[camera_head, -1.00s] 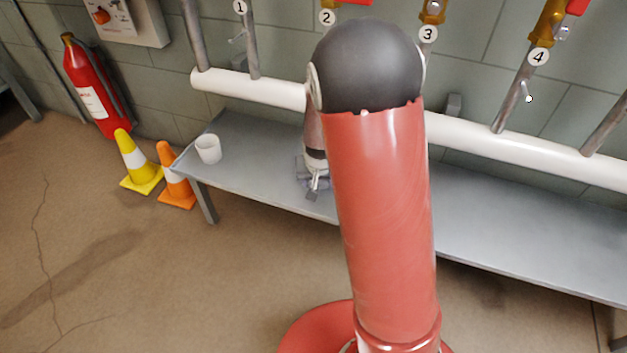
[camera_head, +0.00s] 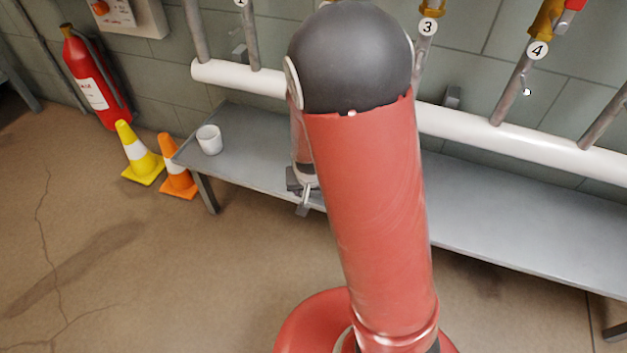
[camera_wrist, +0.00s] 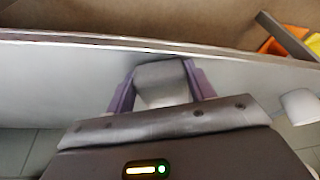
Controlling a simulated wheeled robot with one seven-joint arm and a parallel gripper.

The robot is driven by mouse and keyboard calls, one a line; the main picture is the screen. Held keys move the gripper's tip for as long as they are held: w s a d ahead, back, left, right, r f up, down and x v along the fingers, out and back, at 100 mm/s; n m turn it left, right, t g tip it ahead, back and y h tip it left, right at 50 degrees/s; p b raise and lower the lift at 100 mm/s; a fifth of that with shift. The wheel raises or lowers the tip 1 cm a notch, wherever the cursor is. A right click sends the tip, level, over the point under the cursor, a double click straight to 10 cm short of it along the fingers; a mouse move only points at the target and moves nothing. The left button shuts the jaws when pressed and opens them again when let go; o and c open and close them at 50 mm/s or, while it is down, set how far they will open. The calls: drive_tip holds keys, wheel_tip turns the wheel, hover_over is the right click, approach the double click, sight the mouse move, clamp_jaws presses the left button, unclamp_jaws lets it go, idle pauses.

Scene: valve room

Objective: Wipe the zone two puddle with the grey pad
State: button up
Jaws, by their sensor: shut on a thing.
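My gripper (camera_head: 301,187) is over the front edge of the grey metal bench (camera_head: 260,168), partly hidden behind my red arm in the head view. In the wrist view, its two purple-grey fingers are shut on the grey pad (camera_wrist: 161,72), a small block. The pad (camera_head: 303,209) also shows as a small grey piece below the fingers in the head view. I cannot tell whether the pad touches the bench. I make out no puddle in either view; my arm hides the middle of the bench.
A white cup (camera_head: 209,140) stands at the bench's left end; it also shows in the wrist view (camera_wrist: 299,106). A white pipe (camera_head: 480,138) runs behind the bench. A yellow cone (camera_head: 138,155), an orange cone (camera_head: 176,168) and a red extinguisher (camera_head: 90,80) stand at left.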

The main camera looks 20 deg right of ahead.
drive_tip(key=shift+s+a+f, duration=0.25)
drive_tip(key=shift+s+a, duration=0.15)
drive_tip(key=shift+s, duration=0.35)
wheel_tip(320, 180, up, 6)
drive_tip(key=p, duration=0.5)
drive_tip(key=shift+a+f, duration=0.15)
drive_tip(key=shift+f, duration=0.1)
drive_tip(key=shift+w+r+p, duration=0.1)
drive_tip(key=shift+r+p, duration=0.2)
drive_tip(key=shift+r, duration=0.05)
drive_tip(key=shift+r, duration=0.15)
drive_tip(key=r+p, duration=0.2)
drive_tip(key=shift+d+r+p, duration=0.2)
drive_tip(key=shift+r+p, duration=0.2)
